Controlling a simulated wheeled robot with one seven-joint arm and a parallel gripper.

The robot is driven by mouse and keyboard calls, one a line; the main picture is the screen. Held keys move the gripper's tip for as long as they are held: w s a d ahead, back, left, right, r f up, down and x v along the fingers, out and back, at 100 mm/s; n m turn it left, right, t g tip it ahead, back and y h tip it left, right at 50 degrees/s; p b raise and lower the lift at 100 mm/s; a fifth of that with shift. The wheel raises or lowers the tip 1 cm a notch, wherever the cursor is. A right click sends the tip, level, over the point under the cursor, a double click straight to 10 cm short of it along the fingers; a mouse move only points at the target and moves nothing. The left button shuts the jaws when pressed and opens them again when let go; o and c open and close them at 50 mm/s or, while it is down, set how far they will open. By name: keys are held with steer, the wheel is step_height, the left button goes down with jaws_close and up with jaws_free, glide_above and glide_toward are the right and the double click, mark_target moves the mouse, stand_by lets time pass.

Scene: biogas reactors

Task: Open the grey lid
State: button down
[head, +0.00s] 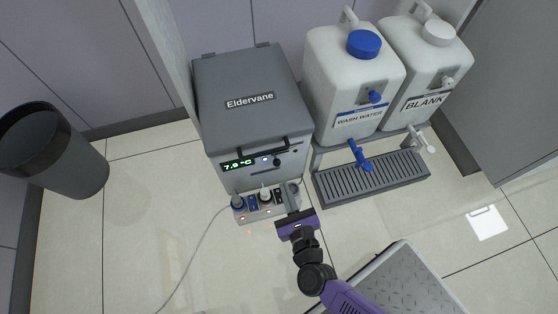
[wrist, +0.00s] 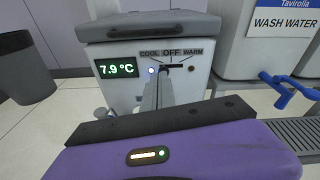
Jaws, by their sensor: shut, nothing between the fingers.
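The grey lid (head: 245,90) is the flat top of a cooler box marked "Eldervane", and it lies closed. A dark handle bar (head: 265,149) runs along its front edge. The lid's front edge (wrist: 150,27) also spans the top of the wrist view. The box front (wrist: 125,92) carries a green 7.9 °C display and a COOL/OFF/WARM switch. My gripper (head: 288,187) is in front of the box, below the lid's front edge. Its fingers (wrist: 159,78) are shut and empty, and overlap the area just below the switch; I cannot tell whether they touch the box.
A power strip (head: 255,213) with plugs and a cable lies at the box's foot. The wash water container (head: 345,85) and BLANK container (head: 425,65) stand close on the right above a drip tray (head: 370,180). A dark bin (head: 55,150) stands left. Floor between bin and box is mostly clear.

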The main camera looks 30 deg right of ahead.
mark_target(278, 162)
steer(key=w+d, duration=0.1)
steer(key=w, duration=0.2)
steer(key=w+d+f+m+b, duration=0.1)
steer(key=w, duration=0.2)
steer(key=w+d+m+b, duration=0.1)
steer(key=w, duration=0.2)
steer(key=shift+w+d+f, duration=0.15)
steer(key=shift+w+d, duration=0.2)
steer(key=r, duration=0.1)
steer(key=s+r+p, duration=0.1)
steer(key=r, duration=0.1)
steer(key=shift+a, duration=0.15)
steer(key=shift+r, duration=0.55)
steer(key=shift+p, duration=0.3)
